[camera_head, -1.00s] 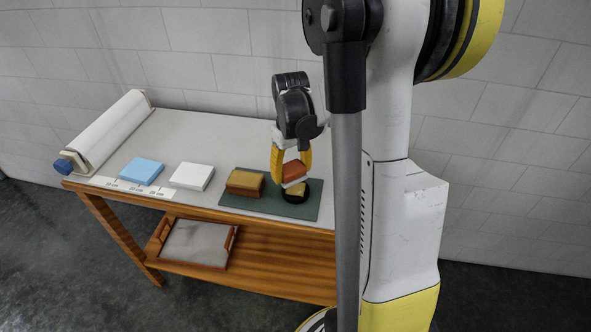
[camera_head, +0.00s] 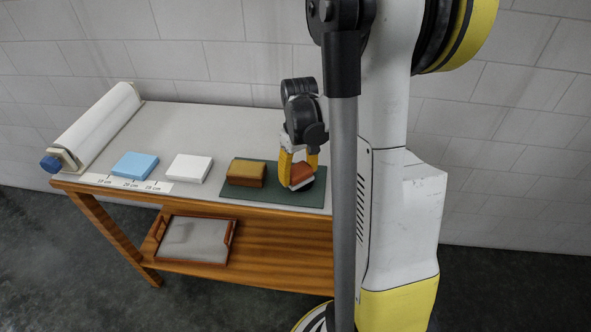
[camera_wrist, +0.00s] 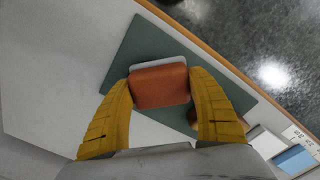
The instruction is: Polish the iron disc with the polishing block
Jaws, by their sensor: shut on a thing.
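My gripper (camera_head: 299,166) is shut on the polishing block (camera_head: 301,172), an orange-brown block with a pale underside. In the wrist view the block (camera_wrist: 160,86) sits between the two yellow fingers. The dark round iron disc (camera_head: 308,187) lies on the green mat, mostly hidden under the block and fingers in the head view. The block is right over the disc and very low; I cannot tell whether they touch. The disc is hidden in the wrist view.
A brown-yellow block (camera_head: 246,173) stands on the green mat (camera_head: 272,194), left of the gripper. A white block (camera_head: 189,168), a blue block (camera_head: 135,165) and a marked strip (camera_head: 127,184) lie farther left. A paper roll (camera_head: 98,127) is at the table's left end. A tray (camera_head: 194,240) sits below.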

